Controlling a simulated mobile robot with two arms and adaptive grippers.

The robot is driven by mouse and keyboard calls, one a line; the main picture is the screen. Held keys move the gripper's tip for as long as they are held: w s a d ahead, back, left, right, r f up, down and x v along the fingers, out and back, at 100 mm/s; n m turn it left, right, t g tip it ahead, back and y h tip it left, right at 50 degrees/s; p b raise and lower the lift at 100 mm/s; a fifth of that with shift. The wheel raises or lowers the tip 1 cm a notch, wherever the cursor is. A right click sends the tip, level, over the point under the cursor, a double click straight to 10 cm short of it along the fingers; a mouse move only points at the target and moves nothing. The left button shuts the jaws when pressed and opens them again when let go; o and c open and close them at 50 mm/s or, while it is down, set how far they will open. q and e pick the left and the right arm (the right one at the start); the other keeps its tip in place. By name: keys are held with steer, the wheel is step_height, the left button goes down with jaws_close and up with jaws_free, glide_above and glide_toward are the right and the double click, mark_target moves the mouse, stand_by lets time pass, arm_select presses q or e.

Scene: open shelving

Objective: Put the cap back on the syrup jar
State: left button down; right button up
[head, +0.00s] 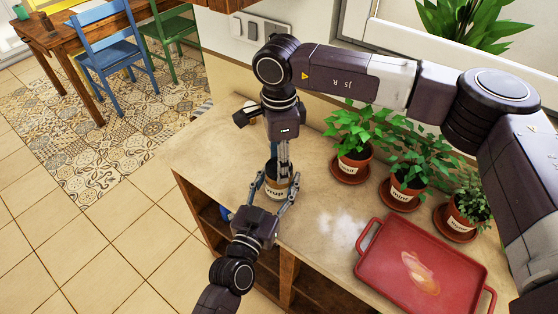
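The syrup jar (277,192), with a pale label and a dark upper part, stands upright near the left end of the wooden counter. My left gripper (276,187) comes from the front, with one finger on each side of the jar, and looks closed on it. My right gripper (284,170) points down from above, its fingertips at the jar's dark top. Its fingers look close together, but whether they hold anything is unclear. I cannot make out the cap as a separate thing; the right gripper and jar overlap there.
A red tray (386,284) lies on the counter (320,230) at the right. Potted plants in saucers, a left one (351,165), a middle one (402,193) and a right one (461,216), stand along the back. Open shelves are below; a blue chair (110,55) is far left.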

steer(key=m, duration=1.3)
steer(key=shift+m, duration=0.3)
steer(key=m, duration=0.5)
steer(key=shift+m, duration=0.4)
steer(key=m, duration=0.4)
steer(key=o, duration=1.3)
